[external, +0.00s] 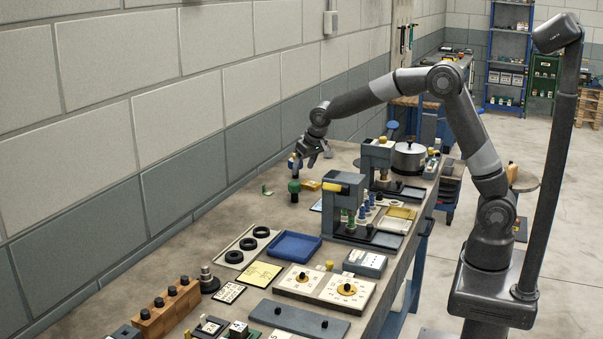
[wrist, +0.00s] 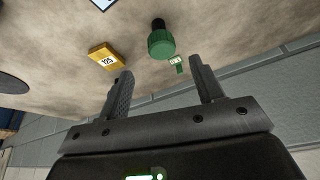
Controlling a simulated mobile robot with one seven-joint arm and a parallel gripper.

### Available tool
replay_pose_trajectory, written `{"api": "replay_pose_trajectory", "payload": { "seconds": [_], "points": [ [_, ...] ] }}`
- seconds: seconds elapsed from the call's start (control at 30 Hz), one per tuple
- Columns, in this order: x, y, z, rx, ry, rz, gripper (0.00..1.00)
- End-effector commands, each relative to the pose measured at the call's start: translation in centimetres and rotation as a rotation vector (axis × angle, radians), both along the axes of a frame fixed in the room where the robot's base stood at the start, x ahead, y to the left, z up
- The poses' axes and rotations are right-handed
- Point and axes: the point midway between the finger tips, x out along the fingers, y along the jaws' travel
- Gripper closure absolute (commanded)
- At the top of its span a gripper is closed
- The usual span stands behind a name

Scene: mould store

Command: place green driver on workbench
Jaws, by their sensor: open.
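The green driver (external: 294,190) has a green top on a dark lower part. It stands upright on the workbench (external: 275,215), near the wall side. My gripper (external: 312,155) is above the bench, higher than the driver and apart from it. In the wrist view the driver's green end (wrist: 161,44) shows beyond the gap between the open, empty fingers of my gripper (wrist: 160,66).
A yellow block (wrist: 105,54) marked 125 and a small green tag (wrist: 177,64) lie near the driver. A grey press (external: 345,200) and a blue tray (external: 293,247) are close by. The wall (external: 180,130) borders the bench.

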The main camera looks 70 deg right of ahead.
Motion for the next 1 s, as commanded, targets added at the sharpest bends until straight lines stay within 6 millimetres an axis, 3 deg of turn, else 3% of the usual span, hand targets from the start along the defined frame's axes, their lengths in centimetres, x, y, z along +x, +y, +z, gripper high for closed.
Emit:
{"api": "replay_pose_trajectory", "payload": {
  "seconds": [0.17, 0.3, 0.53, 0.8, 1.0],
  "points": [
    [-3.6, 0.0, 3.5, 0.004, -0.014, 0.024, 0.39],
    [-8.5, 0.1, 6.7, 0.007, -0.024, 0.059, 0.39],
    [-16.9, 0.4, 10.3, 0.008, -0.042, 0.118, 0.39],
    [-27.0, 0.9, 11.7, 0.004, -0.065, 0.194, 0.39],
    [-34.0, 1.3, 11.1, -0.004, -0.084, 0.250, 0.39]
  ]
}}
